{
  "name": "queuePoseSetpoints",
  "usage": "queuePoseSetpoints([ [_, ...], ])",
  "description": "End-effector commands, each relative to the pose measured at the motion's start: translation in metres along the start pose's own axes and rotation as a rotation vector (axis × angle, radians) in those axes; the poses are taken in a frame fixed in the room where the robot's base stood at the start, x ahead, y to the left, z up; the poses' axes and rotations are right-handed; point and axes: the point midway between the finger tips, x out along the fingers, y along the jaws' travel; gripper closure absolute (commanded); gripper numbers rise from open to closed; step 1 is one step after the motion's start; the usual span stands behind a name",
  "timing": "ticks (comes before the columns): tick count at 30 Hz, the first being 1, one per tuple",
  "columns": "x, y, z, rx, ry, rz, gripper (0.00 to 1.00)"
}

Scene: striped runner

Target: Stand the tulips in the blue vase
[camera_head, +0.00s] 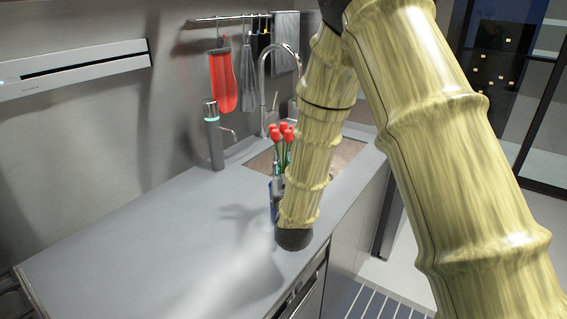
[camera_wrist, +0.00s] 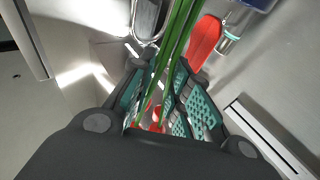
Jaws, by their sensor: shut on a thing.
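The red tulips (camera_head: 281,131) show in the head view with blooms up, beside my forearm. In the wrist view their green stems (camera_wrist: 179,32) run between the teal pads of my gripper (camera_wrist: 165,98), which is shut on them. Red blooms (camera_wrist: 156,122) show past the fingers. In the head view a narrow blue strip, apparently the blue vase (camera_head: 274,188), shows below the blooms at the left edge of my arm. My arm hides most of it and most of the gripper. I cannot tell whether the stem ends are inside it.
A sink (camera_head: 338,157) with a tall faucet (camera_head: 264,85) lies behind. A grey dispenser (camera_head: 214,140) stands at the wall. A red mitt (camera_head: 223,80) and towels hang from a rail. The grey counter (camera_head: 130,240) is clear at the left and front.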

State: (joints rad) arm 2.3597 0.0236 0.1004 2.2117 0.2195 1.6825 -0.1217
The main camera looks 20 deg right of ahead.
Motion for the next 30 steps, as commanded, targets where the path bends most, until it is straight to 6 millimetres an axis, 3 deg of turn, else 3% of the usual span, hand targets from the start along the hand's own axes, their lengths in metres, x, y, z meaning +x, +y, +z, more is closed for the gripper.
queuePoseSetpoints([
  [15,-0.007,0.0,0.03,0.0,0.0,0.0,1.0],
  [30,-0.008,0.0,0.034,0.0,0.0,0.0,1.0],
])
